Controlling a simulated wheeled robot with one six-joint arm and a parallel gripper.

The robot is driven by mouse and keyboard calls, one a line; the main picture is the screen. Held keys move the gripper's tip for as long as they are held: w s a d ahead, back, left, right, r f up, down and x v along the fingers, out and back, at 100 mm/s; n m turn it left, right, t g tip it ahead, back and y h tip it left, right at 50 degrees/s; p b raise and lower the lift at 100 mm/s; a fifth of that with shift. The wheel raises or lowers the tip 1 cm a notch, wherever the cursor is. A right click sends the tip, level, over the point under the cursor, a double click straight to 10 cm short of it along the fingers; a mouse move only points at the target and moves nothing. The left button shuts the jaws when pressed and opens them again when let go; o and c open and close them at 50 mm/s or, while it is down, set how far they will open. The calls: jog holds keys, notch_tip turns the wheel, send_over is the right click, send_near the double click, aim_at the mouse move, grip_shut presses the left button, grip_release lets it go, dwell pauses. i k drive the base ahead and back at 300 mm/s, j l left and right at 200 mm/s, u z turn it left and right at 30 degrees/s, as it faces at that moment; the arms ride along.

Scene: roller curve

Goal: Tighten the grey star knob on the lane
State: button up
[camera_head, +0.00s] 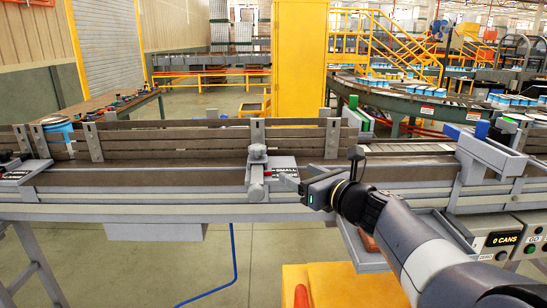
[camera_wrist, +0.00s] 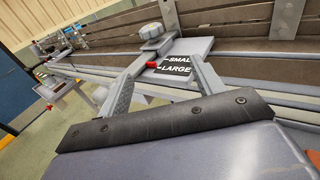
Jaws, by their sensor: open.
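The grey star knob (camera_head: 258,152) sits on top of a grey clamp block on the near rail of the lane (camera_head: 200,178). In the wrist view the knob (camera_wrist: 151,32) shows beyond my fingertips, above a plate marked SMALL and LARGE (camera_wrist: 180,65). A red pointer (camera_wrist: 151,65) lies at the left edge of the plate, nearer LARGE. My gripper (camera_head: 288,180) is to the right of the knob and a little lower. Its two fingers (camera_wrist: 168,68) are spread apart with nothing between them, and they do not touch the knob.
A grey bracket (camera_head: 490,155) and a control box reading 0 CANS (camera_head: 503,239) stand to the right. A yellow pillar (camera_head: 299,60) rises behind the lane. The space above the knob is clear.

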aim_at(256, 149)
jog(key=k+l, duration=0.2)
jog(key=i+j+z, duration=0.1)
jog(key=j, duration=0.3)
jog(key=i+j+z, duration=0.1)
jog(key=j, duration=0.35)
jog(key=i+j+z, duration=0.1)
jog(key=j, duration=0.35)
jog(key=i+j, duration=0.1)
jog(key=j, duration=0.3)
jog(key=z, duration=0.05)
